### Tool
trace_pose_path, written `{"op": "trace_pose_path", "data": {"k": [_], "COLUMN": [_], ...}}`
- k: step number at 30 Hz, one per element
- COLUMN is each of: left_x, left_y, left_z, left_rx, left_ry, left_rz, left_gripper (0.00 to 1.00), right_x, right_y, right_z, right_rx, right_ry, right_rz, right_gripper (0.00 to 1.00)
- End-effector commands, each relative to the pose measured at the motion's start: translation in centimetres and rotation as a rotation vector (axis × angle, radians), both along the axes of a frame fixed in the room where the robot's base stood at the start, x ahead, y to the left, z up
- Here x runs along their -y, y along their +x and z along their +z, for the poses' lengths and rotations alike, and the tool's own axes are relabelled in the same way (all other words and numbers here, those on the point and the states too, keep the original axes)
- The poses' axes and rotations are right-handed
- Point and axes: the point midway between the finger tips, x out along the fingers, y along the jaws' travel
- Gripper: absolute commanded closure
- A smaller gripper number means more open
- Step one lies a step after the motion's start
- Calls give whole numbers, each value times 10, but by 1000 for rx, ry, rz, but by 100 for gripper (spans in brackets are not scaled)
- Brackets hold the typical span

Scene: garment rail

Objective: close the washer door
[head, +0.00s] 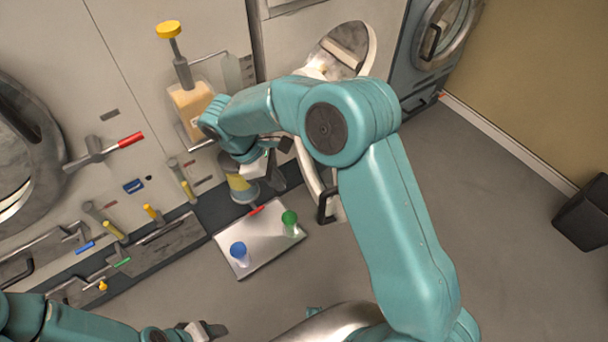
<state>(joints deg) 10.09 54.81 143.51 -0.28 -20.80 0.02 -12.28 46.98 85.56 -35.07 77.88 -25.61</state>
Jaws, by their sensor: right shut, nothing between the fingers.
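The open washer door (308,172) is seen nearly edge-on in the middle of the head view, a pale curved rim with a black handle (327,206) at its lower end. It stands out from the white washer (290,40), whose round opening (345,48) shows behind my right arm. That arm hides part of the door and opening. My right gripper (286,146) is shut and empty, just left of the door's rim; I cannot tell whether they touch. My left gripper (208,331) is low at the bottom edge, away from the door; its jaw state is unclear.
A grey machine with a closed round door (443,35) stands at right. Another large round door (22,165) is at left. A tray (262,252) with blue and green items lies below. A dark bin (585,215) is far right. The floor (500,235) at right is clear.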

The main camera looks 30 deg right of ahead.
Motion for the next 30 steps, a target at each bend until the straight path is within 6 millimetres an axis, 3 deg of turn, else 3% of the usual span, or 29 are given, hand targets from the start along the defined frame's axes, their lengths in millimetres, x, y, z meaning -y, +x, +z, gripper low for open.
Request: {"op": "trace_pose_path", "data": {"k": [1,3,7,11,22,30], "left_x": [0,0,0,0,0,0], "left_y": [0,0,0,0,0,0], "left_z": [14,18,17,16,19,24], "left_rx": [-1,-1,-1,-1,-1,-1], "left_ry": [0,0,0,0,0,0], "left_rz": [0,0,0,0,0,0], "left_gripper": [40,40,40,40,40,40], "right_x": [4,9,17,28,61,85], "right_y": [5,8,8,3,-20,-36], "right_z": [31,53,61,45,-22,-38], "right_rx": [-3,-14,-25,-29,-29,-26], "right_ry": [-39,-82,-111,-112,-110,-109], "right_rz": [16,28,30,27,27,29], "right_gripper": [100,100,100,100,100,100]}}
